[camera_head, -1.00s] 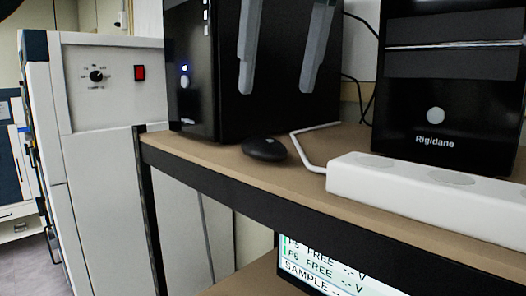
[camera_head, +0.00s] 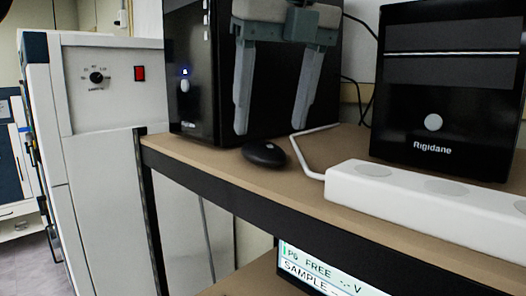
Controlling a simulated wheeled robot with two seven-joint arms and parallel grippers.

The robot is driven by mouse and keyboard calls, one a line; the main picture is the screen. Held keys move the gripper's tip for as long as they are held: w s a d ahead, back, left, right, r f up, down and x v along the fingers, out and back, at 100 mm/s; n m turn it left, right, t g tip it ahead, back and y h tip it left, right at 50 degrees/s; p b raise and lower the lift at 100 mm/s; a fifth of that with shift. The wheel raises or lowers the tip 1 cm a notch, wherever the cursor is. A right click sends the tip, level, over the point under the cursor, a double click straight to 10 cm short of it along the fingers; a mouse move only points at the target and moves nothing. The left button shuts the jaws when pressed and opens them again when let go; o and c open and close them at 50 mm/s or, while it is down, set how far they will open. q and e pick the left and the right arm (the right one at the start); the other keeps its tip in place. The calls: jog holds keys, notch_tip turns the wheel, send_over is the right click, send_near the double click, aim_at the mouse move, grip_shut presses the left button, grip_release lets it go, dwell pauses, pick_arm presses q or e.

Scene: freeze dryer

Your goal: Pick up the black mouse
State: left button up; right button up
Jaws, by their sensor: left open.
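The black mouse (camera_head: 264,154) lies on the brown shelf top (camera_head: 225,160), near its front edge and in front of the left black computer tower. My left gripper (camera_head: 270,132) hangs pointing down from the top of the view, with its two grey fingers spread wide apart. The fingertips are just above and around the mouse in the picture, one to its left and one to its right. Nothing is between the fingers. I cannot tell how far the fingertips are from the mouse in depth. My right gripper is not in view.
A black tower (camera_head: 195,85) stands behind the mouse. A second tower (camera_head: 440,120) stands at the right. A white power strip (camera_head: 400,195) with its cable lies right of the mouse. A screen (camera_head: 315,270) is below the shelf. A white cabinet (camera_head: 105,150) stands left.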

aim_at(263, 144)
pick_arm(q)
jog(key=shift+w+a+f+p, duration=0.25)
jog(key=shift+a+f+p, duration=0.1)
jog(key=shift+f+p, duration=0.2)
jog(key=shift+p+x, duration=0.5)
jog(key=shift+x, duration=1.15)
jog(key=shift+s+a, duration=0.1)
jog(key=c, duration=1.2)
jog(key=shift+r, duration=0.2)
